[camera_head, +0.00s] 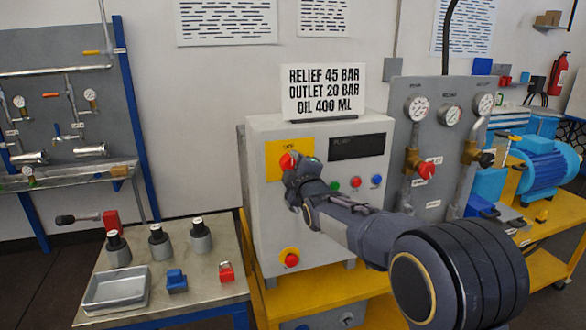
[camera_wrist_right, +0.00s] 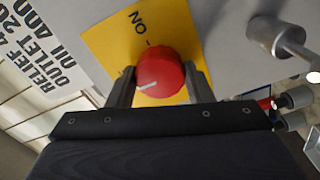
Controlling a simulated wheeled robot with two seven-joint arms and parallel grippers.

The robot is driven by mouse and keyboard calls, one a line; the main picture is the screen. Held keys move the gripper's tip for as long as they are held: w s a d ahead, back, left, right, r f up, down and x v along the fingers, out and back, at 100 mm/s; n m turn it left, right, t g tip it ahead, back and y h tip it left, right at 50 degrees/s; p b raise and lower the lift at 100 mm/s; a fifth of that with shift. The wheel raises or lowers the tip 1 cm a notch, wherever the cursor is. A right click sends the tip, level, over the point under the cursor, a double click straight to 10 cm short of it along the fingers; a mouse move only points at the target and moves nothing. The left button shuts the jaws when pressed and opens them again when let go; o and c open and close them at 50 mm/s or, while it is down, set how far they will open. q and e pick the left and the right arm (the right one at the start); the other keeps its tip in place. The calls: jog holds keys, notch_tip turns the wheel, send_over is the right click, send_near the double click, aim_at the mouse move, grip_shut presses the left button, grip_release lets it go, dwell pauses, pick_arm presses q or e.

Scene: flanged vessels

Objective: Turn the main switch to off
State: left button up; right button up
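The main switch is a round red knob (camera_head: 286,161) on a yellow plate at the upper left of the grey control box's front. In the right wrist view the knob (camera_wrist_right: 160,74) shows a white line pointing left, not at the ON mark at the top of its plate (camera_wrist_right: 116,42). My right gripper (camera_head: 299,172) is at the knob in the head view. In the right wrist view its two fingers (camera_wrist_right: 160,84) flank the knob closely and appear to grip it. Their tips are partly hidden by the knob. My left gripper is out of view.
The box (camera_head: 262,215) also carries a dark display (camera_head: 357,147), small coloured buttons and a lower red button (camera_head: 291,260). A gauge panel (camera_head: 441,170) stands to the right. A metal table (camera_head: 215,265) with a tray and several small parts is at left.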

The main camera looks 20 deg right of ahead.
jog(key=o, duration=0.4)
jog(key=shift+o, duration=0.2)
jog(key=s+b, duration=0.1)
jog(key=s, duration=0.6)
jog(key=shift+s, duration=0.4)
jog(key=shift+d, duration=0.1)
